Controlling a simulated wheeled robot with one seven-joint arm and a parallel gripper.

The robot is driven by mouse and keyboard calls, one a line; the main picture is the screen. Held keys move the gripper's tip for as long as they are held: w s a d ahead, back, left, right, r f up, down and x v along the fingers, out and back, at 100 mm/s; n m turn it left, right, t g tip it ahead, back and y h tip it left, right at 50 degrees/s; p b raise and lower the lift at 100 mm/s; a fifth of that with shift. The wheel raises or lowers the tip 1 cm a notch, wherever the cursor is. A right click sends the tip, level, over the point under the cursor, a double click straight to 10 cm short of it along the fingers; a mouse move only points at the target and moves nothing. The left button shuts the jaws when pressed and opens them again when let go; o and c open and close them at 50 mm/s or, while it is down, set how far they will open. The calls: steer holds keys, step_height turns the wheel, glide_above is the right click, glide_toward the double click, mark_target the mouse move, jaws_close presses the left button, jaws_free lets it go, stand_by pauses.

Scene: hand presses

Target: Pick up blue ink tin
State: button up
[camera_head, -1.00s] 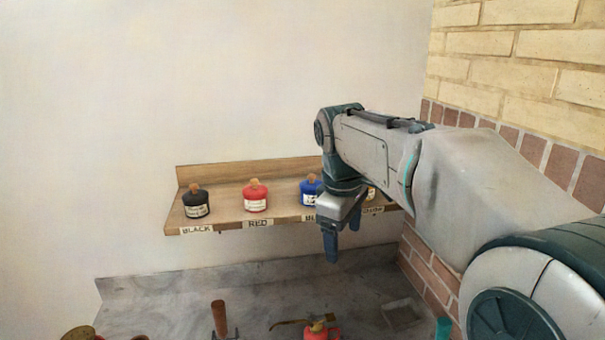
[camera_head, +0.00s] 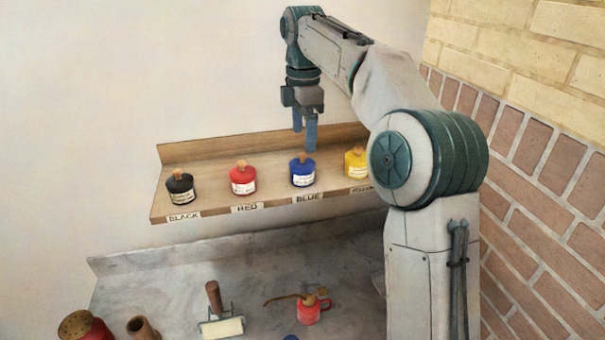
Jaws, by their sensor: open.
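The blue ink tin (camera_head: 303,173) stands upright on the wooden shelf (camera_head: 217,183), above the BLUE label, with a pale paper label on its side and a wooden knob on top. My gripper (camera_head: 305,139) points down with its two blue fingers apart and empty. In the picture the fingertips show just above the tin, one of them near its knob. I cannot tell from this view how far apart in depth they are.
On the shelf a black tin (camera_head: 181,190) and a red tin (camera_head: 243,181) stand left of the blue one, a yellow tin (camera_head: 356,164) right. The grey bench below holds a roller (camera_head: 222,324) and a red oil can (camera_head: 309,312). A brick wall (camera_head: 535,150) bounds the right.

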mark_target(302, 154)
step_height(302, 154, down, 5)
steer(key=shift+r, duration=0.15)
steer(key=f, duration=0.2)
steer(key=f+p, duration=0.1)
steer(key=f, duration=0.1)
steer(key=shift+s+a, duration=0.2)
steer(key=shift+s, duration=0.1)
steer(key=shift+f, duration=0.65)
steer(key=c, duration=1.2)
